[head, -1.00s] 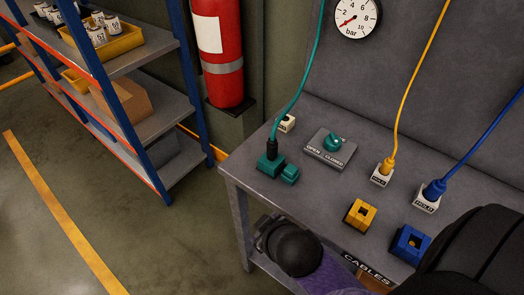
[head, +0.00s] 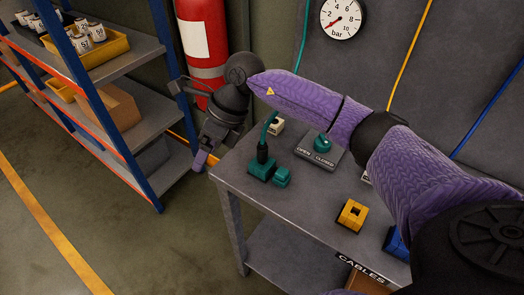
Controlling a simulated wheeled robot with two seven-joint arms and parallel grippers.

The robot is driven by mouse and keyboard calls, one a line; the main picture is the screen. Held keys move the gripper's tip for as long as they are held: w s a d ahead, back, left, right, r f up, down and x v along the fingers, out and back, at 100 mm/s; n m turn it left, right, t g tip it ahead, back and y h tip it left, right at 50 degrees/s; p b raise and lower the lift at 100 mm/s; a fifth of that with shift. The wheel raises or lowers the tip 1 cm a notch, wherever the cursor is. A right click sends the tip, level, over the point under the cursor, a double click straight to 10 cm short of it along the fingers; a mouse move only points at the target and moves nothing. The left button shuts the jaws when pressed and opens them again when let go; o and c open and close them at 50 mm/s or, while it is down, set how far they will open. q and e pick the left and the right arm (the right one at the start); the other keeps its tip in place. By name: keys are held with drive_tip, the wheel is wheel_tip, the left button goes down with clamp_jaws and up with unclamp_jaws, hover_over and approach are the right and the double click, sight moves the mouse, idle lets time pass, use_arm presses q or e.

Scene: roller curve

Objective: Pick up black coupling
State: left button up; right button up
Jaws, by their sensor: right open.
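The black coupling (head: 263,153) is at the lower end of the teal cable (head: 269,126). It stands upright on the teal block (head: 261,169) near the left end of the grey table. My right gripper (head: 203,160) is open and empty, pointing down just beyond the table's left edge. It is to the left of the coupling and apart from it. My purple right arm reaches across above the table and hides part of it. My left gripper is not in view.
A red extinguisher (head: 203,40) and a shelf rack (head: 135,65) stand behind and left.

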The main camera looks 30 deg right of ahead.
sight(262, 143)
drive_tip(key=d+h, duration=0.2)
drive_tip(key=d, duration=0.2)
drive_tip(key=d+r+h, duration=0.1)
drive_tip(key=d+h, duration=0.1)
drive_tip(key=d, duration=0.1)
drive_tip(key=d+r+m+g+h, duration=0.1)
drive_tip(key=d+h, duration=0.1)
drive_tip(key=d, duration=0.2)
drive_tip(key=shift+s+d+r, duration=0.1)
drive_tip(key=shift+d, duration=0.2)
drive_tip(key=f, duration=0.3)
drive_tip(key=f+b, duration=0.1)
drive_tip(key=f, duration=0.2)
drive_tip(key=f+b, duration=0.1)
drive_tip(key=f, duration=0.2)
drive_tip(key=shift+s+d+f, duration=0.1)
drive_tip(key=shift+d+f, duration=0.2)
drive_tip(key=shift+r, duration=0.1)
clamp_jaws()
